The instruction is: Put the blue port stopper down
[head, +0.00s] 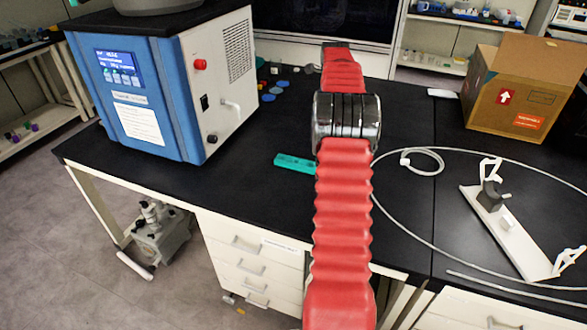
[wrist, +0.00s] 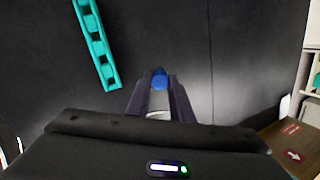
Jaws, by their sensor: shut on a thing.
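In the wrist view, my gripper (wrist: 160,92) is shut on the blue port stopper (wrist: 159,79), a small round blue piece that shows between the fingertips. Black worktop lies behind it; I cannot tell how high above the top it is. In the head view, my red arm hides the gripper and the stopper.
A teal rack (head: 295,163) lies on the black bench (head: 255,195); it also shows in the wrist view (wrist: 97,45). The blue and white freeze dryer (head: 165,95) stands at left. At right are a cardboard box (head: 520,95), a white tube (head: 440,240) and a white stand (head: 510,235).

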